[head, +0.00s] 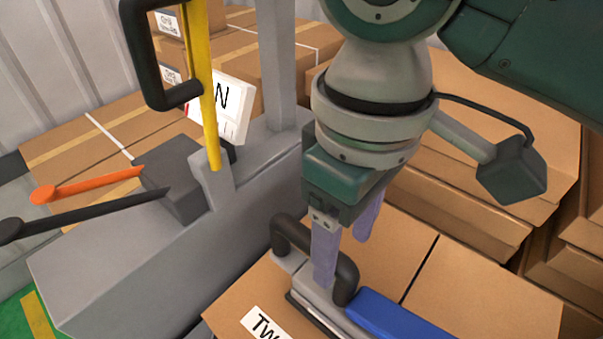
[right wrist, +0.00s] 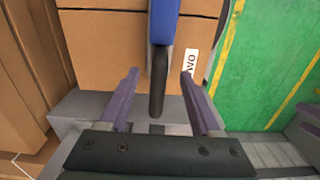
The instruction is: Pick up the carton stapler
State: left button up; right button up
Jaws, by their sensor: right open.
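The carton stapler lies on top of a cardboard box (head: 480,290). It has a blue body (head: 388,315), a black looped handle and a grey metal base. My right gripper (head: 345,258) is open and points down over the stapler's handle end. One finger overlaps the handle in the head view; I cannot tell whether it touches. In the right wrist view, the stapler (right wrist: 158,85) lies between the two spread fingers of the gripper (right wrist: 159,74), with a gap on each side. Part of the stapler is hidden behind the finger. My left gripper is not in view.
A grey machine (head: 150,260) with a yellow post (head: 205,80), an orange lever (head: 90,185) and a black lever stands left of the box. Stacked cartons (head: 460,200) are behind and right. A green floor (right wrist: 265,65) with yellow lines shows in the wrist view.

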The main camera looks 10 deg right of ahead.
aim_at(337, 279)
notch_tip(337, 279, down, 2)
jog(key=shift+f, duration=0.25)
jog(key=shift+f+b, duration=0.55)
jog(key=shift+f, duration=2.25)
grip_shut()
jog(key=shift+w+r, duration=0.1)
